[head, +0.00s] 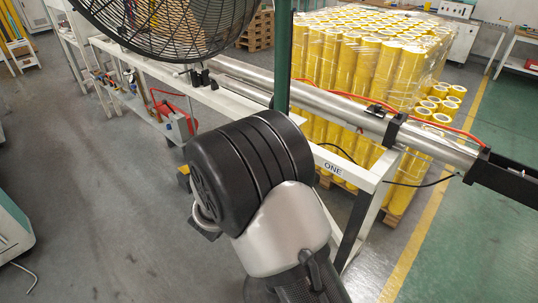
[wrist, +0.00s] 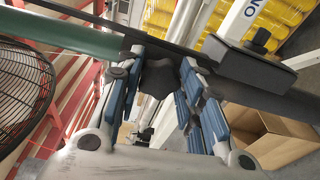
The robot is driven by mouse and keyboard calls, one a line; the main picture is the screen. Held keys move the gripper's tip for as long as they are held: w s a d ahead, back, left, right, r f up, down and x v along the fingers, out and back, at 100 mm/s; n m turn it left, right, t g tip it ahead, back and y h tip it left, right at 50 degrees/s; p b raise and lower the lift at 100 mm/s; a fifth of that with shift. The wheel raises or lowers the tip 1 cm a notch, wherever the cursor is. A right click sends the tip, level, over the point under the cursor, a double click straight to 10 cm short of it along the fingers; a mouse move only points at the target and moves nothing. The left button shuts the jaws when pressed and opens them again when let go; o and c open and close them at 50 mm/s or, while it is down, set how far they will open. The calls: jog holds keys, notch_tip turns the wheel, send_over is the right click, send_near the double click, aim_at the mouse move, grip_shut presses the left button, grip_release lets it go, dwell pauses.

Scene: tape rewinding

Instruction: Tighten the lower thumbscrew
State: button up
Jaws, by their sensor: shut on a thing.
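In the wrist view, a dark, lobed thumbscrew (wrist: 160,78) sits between the two blue-padded fingers of my gripper (wrist: 160,85). The fingers are shut on its sides. It lies close to a dark bar (wrist: 190,62) that crosses the view. From this view I cannot tell whether it is the lower of several screws. In the head view, my own black and silver arm fills the middle and hides the gripper and the thumbscrew.
A green post (head: 283,55) stands just beyond my arm. A black fan (head: 160,20) is at upper left. Steel rollers (head: 340,108) run along a white frame (head: 335,160) to the right. Wrapped yellow rolls (head: 350,60) stand behind. An open cardboard box (wrist: 270,135) shows in the wrist view.

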jog(key=o, duration=1.1)
jog(key=shift+c, duration=0.2)
jog(key=shift+s+a, duration=0.1)
jog(key=v, duration=1.2)
